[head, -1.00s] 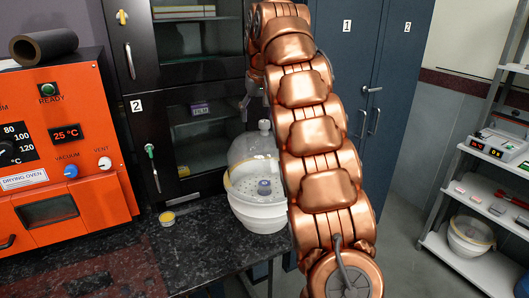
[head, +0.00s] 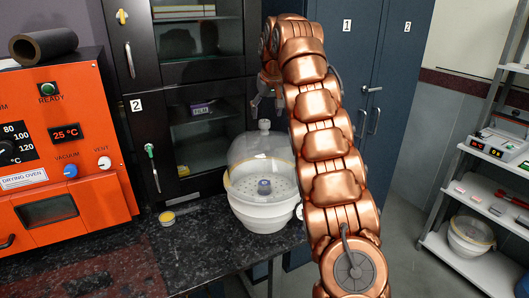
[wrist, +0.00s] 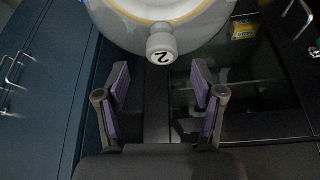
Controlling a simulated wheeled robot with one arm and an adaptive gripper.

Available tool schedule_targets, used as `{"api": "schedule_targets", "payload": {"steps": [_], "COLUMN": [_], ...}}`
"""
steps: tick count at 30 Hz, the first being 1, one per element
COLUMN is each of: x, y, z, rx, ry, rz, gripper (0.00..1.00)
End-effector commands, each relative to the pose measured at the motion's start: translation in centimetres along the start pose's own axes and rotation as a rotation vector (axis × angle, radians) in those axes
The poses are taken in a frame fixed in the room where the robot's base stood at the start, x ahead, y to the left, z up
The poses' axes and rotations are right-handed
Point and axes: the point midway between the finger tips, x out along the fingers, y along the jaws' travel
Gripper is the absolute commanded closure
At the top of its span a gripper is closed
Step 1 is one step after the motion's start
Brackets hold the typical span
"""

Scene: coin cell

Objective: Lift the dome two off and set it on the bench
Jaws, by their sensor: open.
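The clear dome (head: 262,154) sits on a white desiccator base (head: 262,213) on the dark bench. It has a knob (head: 264,126) on top. In the wrist view the knob (wrist: 162,44) is marked "2" and stands at the upper middle, just beyond the fingertips. A dark container with a grey lid (head: 264,187) shows through the dome. My gripper (wrist: 158,75) is open and empty, its two purple-padded fingers apart on either side of the line to the knob. In the head view my gripper (head: 268,102) is above the dome, partly hidden by my arm.
The orange drying oven (head: 65,150) stands at the left of the bench (head: 200,250). Black cabinets are behind. The bench front is bare. Shelves (head: 485,200) at right hold another bowl-like vessel (head: 470,238).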

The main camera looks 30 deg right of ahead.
Motion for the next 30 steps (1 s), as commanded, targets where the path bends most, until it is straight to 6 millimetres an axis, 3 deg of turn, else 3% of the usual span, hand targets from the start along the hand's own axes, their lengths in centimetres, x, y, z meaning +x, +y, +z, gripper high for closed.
{"api": "schedule_targets", "payload": {"steps": [7,22,30], "x": [0.9,4.8,5.3], "y": [-0.1,-0.2,-0.3], "z": [0.1,0.4,0.3], "rx": [-0.002,-0.002,-0.002], "ry": [-0.001,-0.001,0.001], "rz": [0.001,0.000,-0.001], "gripper": [0.32,0.32,0.32]}}
